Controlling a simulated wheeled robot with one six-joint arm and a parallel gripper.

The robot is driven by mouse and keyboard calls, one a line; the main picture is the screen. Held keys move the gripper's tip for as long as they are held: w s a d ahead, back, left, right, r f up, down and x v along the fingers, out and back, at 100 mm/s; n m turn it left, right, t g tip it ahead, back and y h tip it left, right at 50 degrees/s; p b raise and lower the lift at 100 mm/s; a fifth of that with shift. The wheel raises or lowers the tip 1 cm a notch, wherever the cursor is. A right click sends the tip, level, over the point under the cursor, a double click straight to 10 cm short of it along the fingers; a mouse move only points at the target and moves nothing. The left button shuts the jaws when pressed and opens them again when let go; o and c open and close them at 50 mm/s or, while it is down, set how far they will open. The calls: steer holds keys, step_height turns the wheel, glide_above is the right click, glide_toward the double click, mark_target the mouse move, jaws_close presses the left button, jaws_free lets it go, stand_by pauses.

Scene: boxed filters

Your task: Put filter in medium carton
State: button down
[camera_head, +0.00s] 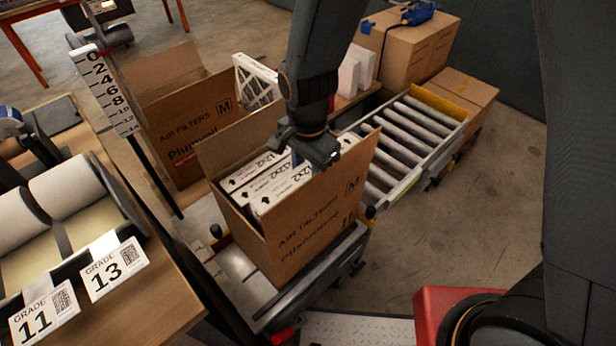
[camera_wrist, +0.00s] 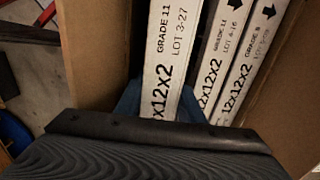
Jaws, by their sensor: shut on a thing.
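The front medium carton (camera_head: 312,222), brown and marked "AIR FILTERS" and M, stands open with its flaps up. White-edged filters stand upright side by side in it. My gripper (camera_head: 312,165) reaches down into the carton's mouth, its blue fingers shut on the filter nearest the printed wall. In the wrist view this held filter (camera_wrist: 172,50) reads "GRADE 11, LOT 3-27". To its right stand a filter (camera_wrist: 226,50) marked "GRADE 11, LOT 4-16" and one (camera_wrist: 258,50) marked "GRADE 8". A dark gap lies left of the held filter. Its lower end is hidden.
A second M carton (camera_head: 185,135), marked "Plumwell", stands behind left. A white-framed filter (camera_head: 256,80) leans beside it. A roller conveyor (camera_head: 410,130) runs to the right, with closed boxes (camera_head: 410,50) beyond. A bench with grade 11 (camera_head: 45,312) and grade 13 (camera_head: 113,268) cards is at left.

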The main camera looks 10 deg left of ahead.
steer(key=shift+s+f, duration=0.1)
steer(key=shift+f, duration=0.35)
steer(key=c, duration=1.2)
jaws_free()
steer(key=shift+d+f, duration=0.1)
step_height(320, 180, up, 14)
steer(key=shift+f+b, duration=0.2)
steer(key=shift+b, duration=0.6)
